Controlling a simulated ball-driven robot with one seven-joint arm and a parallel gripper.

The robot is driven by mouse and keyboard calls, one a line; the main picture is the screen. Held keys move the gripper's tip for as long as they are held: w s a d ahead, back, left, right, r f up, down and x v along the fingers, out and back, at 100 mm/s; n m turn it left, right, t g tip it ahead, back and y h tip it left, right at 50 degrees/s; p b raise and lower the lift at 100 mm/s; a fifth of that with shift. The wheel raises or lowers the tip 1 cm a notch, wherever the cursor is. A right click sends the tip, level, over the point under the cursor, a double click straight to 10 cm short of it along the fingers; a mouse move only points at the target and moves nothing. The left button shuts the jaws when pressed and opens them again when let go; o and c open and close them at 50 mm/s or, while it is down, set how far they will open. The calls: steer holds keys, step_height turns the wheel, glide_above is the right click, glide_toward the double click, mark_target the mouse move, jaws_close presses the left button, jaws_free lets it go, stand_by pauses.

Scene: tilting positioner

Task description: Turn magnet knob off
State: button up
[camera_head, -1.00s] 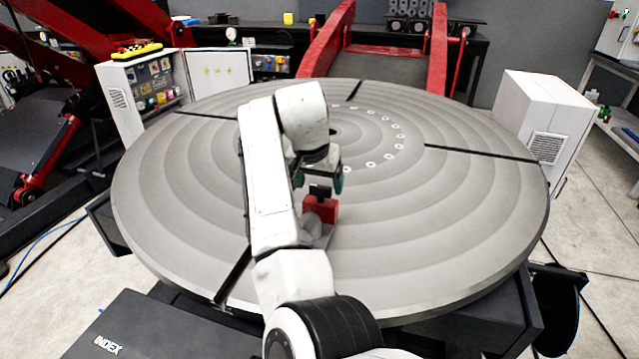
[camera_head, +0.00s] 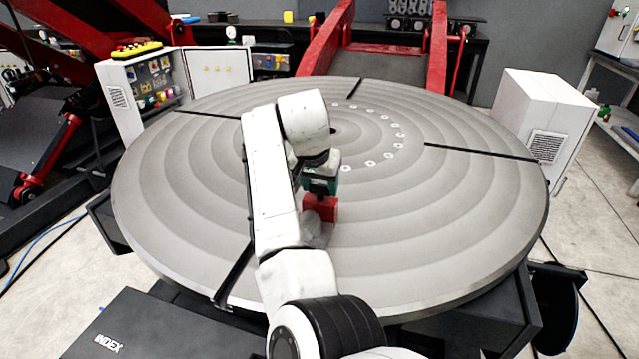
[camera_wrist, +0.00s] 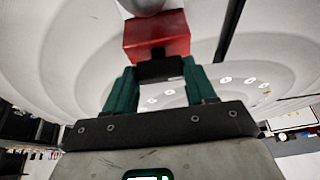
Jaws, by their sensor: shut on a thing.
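The magnet is a red block (camera_head: 322,208) on the grey round table, in front of the table's centre. It also shows in the wrist view (camera_wrist: 157,38). Its black knob (camera_wrist: 160,69) sits on the block's face toward my gripper. My gripper (camera_head: 320,182), with teal fingers, is at the knob from above. In the wrist view the two fingers stand on either side of the knob, and my gripper is shut on it. In the head view a finger mostly hides the knob.
The round table (camera_head: 440,230) has dark radial slots and a ring of pale holes; its right side is clear. A small grey rounded piece (camera_wrist: 143,5) adjoins the red block. White cabinets (camera_head: 545,115) stand beyond the table's edges, and red arms rise behind.

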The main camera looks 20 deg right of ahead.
steer(key=shift+c, duration=0.6)
